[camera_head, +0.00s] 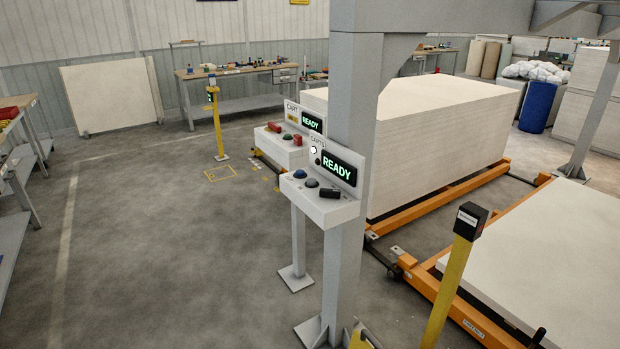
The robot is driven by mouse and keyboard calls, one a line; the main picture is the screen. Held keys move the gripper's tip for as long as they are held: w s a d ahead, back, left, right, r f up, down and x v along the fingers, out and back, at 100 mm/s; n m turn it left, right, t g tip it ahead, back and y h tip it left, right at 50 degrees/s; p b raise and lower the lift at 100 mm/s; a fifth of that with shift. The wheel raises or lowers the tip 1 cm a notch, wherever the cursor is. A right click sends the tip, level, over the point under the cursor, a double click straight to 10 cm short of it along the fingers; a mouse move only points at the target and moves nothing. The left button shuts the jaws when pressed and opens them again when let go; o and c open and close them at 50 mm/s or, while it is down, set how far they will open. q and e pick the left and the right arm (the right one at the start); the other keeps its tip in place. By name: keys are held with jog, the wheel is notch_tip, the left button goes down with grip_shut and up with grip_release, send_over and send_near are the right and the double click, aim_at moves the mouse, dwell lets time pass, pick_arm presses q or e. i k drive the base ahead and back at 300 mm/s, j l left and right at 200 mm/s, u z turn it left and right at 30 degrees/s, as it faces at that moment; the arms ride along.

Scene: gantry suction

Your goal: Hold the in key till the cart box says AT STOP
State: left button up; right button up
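Two sloped control boxes stand by a grey post, and both displays read READY. The nearer box (317,205) has a display (339,169), a blue button (300,174), a grey-green button (311,183) and a black key or switch (330,193). The farther box (270,148) has a display (312,121), a label that seems to read CART (293,107), and red and green buttons (287,136). The nearer box's label is partly legible, perhaps CARTS. The in key's marking is too small to read. Neither of my grippers is in view.
A grey gantry post (347,250) rises beside the boxes. Stacked white boards (440,130) sit on an orange cart frame (440,197). A yellow post with a black head (452,275) stands at right front. The floor at left (150,250) is clear.

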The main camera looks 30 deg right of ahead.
aim_at(311, 181)
jog(key=i+j+z, duration=0.1)
jog(key=i+z, duration=0.25)
jog(key=i+j+z, duration=0.1)
jog(key=z, duration=0.25)
jog(key=i+j+z, duration=0.15)
jog(key=j+z, duration=0.2)
jog(key=i+j, duration=0.2)
jog(key=j, duration=0.15)
jog(key=i+j+z, duration=0.1)
jog(key=i+j, duration=0.3)
jog(key=j, duration=0.25)
jog(key=i+j, duration=0.2)
jog(key=j, duration=0.15)
jog(key=i+j+z, duration=0.1)
jog(key=j, duration=0.25)
jog(key=i+j, duration=0.3)
